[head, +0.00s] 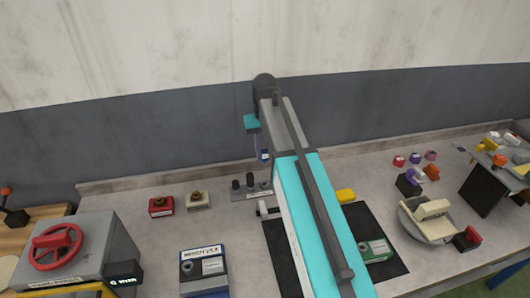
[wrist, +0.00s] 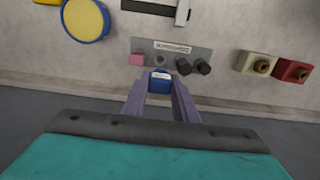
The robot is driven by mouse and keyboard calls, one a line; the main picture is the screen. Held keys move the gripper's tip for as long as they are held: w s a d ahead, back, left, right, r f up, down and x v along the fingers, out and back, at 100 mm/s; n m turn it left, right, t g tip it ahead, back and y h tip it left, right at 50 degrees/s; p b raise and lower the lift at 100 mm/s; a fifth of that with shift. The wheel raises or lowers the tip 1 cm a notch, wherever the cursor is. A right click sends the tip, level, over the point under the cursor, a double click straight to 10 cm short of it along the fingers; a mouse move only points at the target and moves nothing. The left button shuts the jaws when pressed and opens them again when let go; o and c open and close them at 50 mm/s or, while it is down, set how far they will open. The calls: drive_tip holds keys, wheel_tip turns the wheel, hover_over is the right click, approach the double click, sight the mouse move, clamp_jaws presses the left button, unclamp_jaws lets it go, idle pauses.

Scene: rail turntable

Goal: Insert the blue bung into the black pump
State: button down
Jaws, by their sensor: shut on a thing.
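My gripper shows at the end of my raised arm in the head view (head: 263,153) and with purple fingers in the wrist view (wrist: 160,95). It is shut on the blue bung (wrist: 160,79), a small blue piece with a pale top between the fingertips. The bung also shows in the head view (head: 265,155). It is held above the back of the bench, close to a grey plate (wrist: 140,45) in the wrist view; I cannot tell the height. I cannot say for sure which thing is the black pump; a small black block (head: 406,184) stands at the right.
The grey plate bears dark pegs (wrist: 203,67) and a pink piece (wrist: 137,59). A red block (head: 160,207) and a cream block (head: 197,202) stand left of it in the head view.

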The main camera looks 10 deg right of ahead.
drive_tip(key=shift+f, duration=0.15)
drive_tip(key=s+f+n+b, duration=0.1)
drive_tip(key=f+b, duration=0.1)
drive_tip(key=s+f+n+b, duration=0.1)
drive_tip(key=f+n+b, duration=0.1)
drive_tip(key=f+b, duration=0.1)
drive_tip(key=s+f+n+b, duration=0.1)
drive_tip(key=f+b, duration=0.1)
drive_tip(key=f, duration=0.1)
drive_tip(key=shift+s+a+f+n, duration=0.1)
drive_tip(key=shift+s+a+n, duration=0.15)
drive_tip(key=shift+s+n, duration=0.05)
drive_tip(key=shift+s+f+n+b, duration=0.3)
drive_tip(key=shift+f+n+b, duration=0.2)
drive_tip(key=shift+f+b, duration=0.15)
drive_tip(key=shift+r, duration=0.1)
drive_tip(key=shift+s, duration=0.2)
